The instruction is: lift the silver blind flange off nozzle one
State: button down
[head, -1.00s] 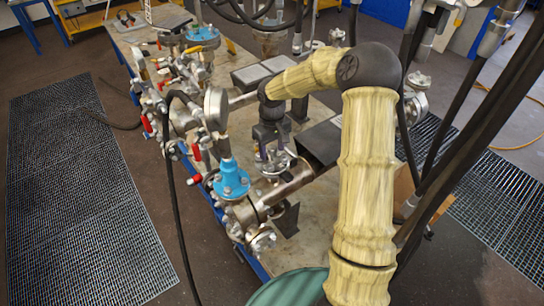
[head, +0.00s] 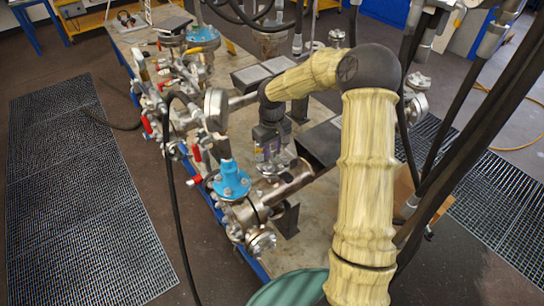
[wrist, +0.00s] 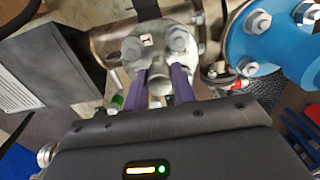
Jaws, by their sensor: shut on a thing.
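The silver blind flange (wrist: 152,38) is a round metal disc with bolt heads, at the top middle of the wrist view. It sits over the silver pipe (wrist: 104,28), and I cannot tell whether there is a gap between them. My gripper (wrist: 160,86) has two purple fingers, one on each side of a small silver part of the flange, and is shut on it. In the head view my gripper (head: 266,156) points down at the nozzle beside the blue flange (head: 230,180). It partly hides the silver flange there.
The blue flange with large bolts (wrist: 268,42) is close to the right of my gripper in the wrist view. A pressure gauge (head: 216,109) and several valves stand to the left. A dark box (head: 320,143) stands close to the right on the bench.

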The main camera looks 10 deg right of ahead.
aim_at(272, 148)
jog(key=shift+r, duration=0.15)
jog(key=shift+w+r, duration=0.15)
jog(key=shift+r, duration=0.4)
notch_tip(272, 148, up, 9)
jog(key=b, duration=0.2)
jog(key=shift+f+b, duration=0.1)
jog(key=shift+b, duration=0.3)
jog(key=shift+f, duration=0.1)
